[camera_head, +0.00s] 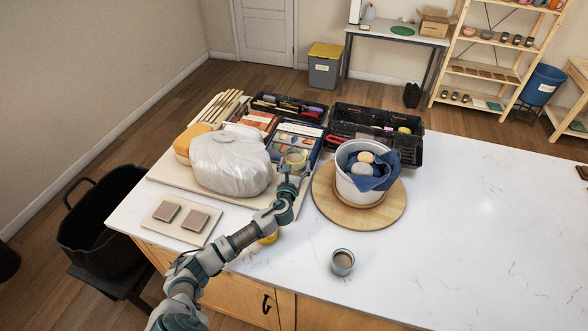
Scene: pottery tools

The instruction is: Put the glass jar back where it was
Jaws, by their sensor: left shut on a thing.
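A small clear glass jar (295,157) with a yellowish rim shows at the tip of my left arm, left of the white bucket. My left gripper (289,177) is shut on the jar, holding it in front of the box of small tools. The fingers are small and partly merge with the jar. I cannot tell whether the jar touches anything beneath it. My right gripper is not in view.
A plastic-wrapped lump (230,160) lies left of the gripper. A white bucket (358,190) with a blue cloth stands on a round wooden board (393,211) to the right. A metal cup (342,262) stands near the front. The counter's right side (480,220) is mostly clear.

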